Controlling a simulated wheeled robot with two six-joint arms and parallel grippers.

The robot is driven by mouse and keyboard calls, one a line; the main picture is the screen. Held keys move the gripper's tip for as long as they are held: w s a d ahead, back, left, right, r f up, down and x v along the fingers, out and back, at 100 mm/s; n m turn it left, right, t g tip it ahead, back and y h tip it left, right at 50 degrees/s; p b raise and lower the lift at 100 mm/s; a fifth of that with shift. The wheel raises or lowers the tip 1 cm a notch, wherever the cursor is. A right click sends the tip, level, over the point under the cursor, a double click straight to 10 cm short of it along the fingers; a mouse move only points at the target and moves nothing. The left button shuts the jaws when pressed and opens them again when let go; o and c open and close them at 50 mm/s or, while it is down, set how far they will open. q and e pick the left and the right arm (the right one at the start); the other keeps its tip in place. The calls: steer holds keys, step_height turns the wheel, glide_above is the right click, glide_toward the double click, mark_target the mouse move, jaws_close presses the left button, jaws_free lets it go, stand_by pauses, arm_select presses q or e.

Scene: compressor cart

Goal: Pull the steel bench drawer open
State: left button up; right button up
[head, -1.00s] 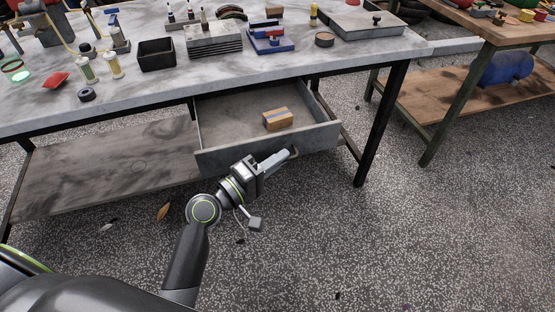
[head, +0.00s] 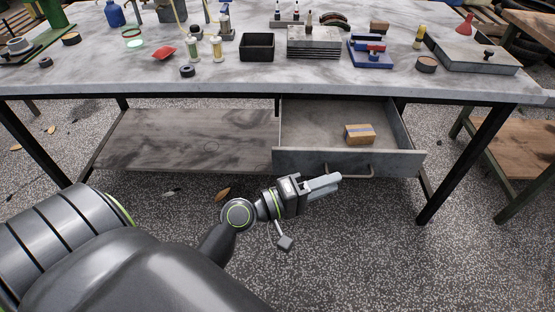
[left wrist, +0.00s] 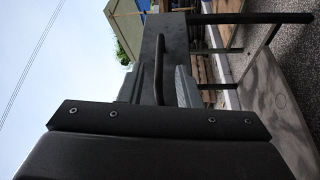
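The grey steel drawer (head: 300,163) stands pulled out under the bench top, its inside showing in the head view. A bar handle (head: 358,176) sits on its front face. My left gripper (head: 330,182) is just in front of the drawer front, at the left end of the handle. In the left wrist view its two fingers (left wrist: 165,88) stand apart, and the handle bar (left wrist: 157,70) shows in line with the gap between them. I cannot tell whether they touch it. My right gripper is not in view.
A small cardboard box (head: 360,134) lies in the drawer. The bench top (head: 120,75) carries tools, spools, a black bin (head: 257,47) and a blue fixture (head: 370,52). A lower shelf (head: 180,138) is left of the drawer.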

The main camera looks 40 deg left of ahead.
arm_select(q)
steer(key=r+b+v, duration=0.1)
steer(key=b+v, duration=0.2)
steer(key=v, duration=0.8)
steer(key=shift+s+a+f+b, duration=0.15)
steer(key=shift+s+f+b, duration=0.15)
steer(key=shift+f+b, duration=0.15)
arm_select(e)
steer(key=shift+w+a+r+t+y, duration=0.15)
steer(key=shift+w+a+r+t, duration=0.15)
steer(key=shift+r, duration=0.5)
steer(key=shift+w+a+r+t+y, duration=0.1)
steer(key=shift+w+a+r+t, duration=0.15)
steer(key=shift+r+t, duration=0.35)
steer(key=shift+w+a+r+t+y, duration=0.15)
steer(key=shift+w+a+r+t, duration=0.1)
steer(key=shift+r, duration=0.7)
arm_select(q)
steer(key=shift+f, duration=0.1)
